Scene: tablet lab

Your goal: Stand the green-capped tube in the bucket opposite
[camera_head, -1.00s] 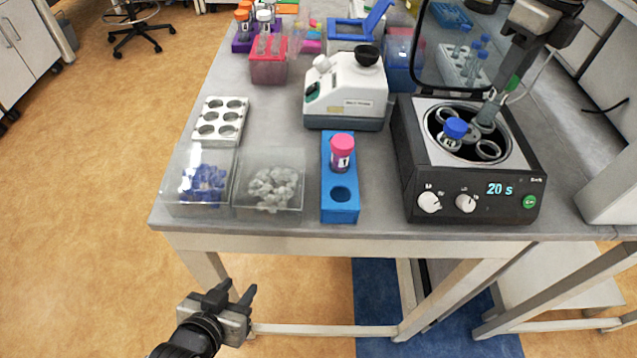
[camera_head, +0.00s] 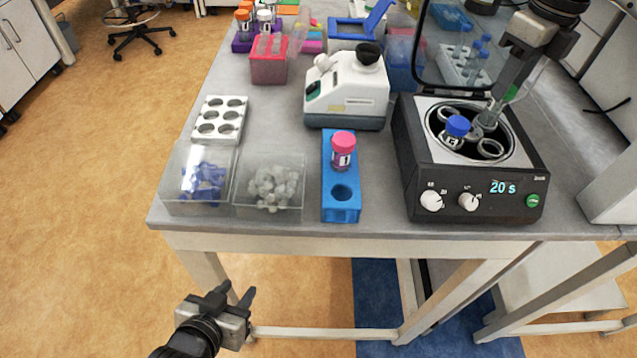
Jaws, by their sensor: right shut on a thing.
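The centrifuge (camera_head: 470,185) stands open on the right of the bench, its display reading 20 s. A blue-capped tube (camera_head: 456,130) stands in its front-left bucket. My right gripper (camera_head: 511,84) reaches down from the top right over the rotor, shut on the green-capped tube (camera_head: 511,93). Only a bit of green shows beside the fingers. The tube's lower end is at the back-right bucket, across from the blue-capped tube; the fingers partly hide it, and I cannot tell how deep it sits. My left gripper (camera_head: 234,297) is open and empty, low in front of the bench.
A blue rack (camera_head: 341,208) left of the centrifuge holds a pink-capped tube (camera_head: 343,150). Clear boxes of blue caps (camera_head: 203,188) and white pieces (camera_head: 272,188) stand further left. A white device (camera_head: 346,92) stands behind the rack. The front-right bucket (camera_head: 491,150) looks empty.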

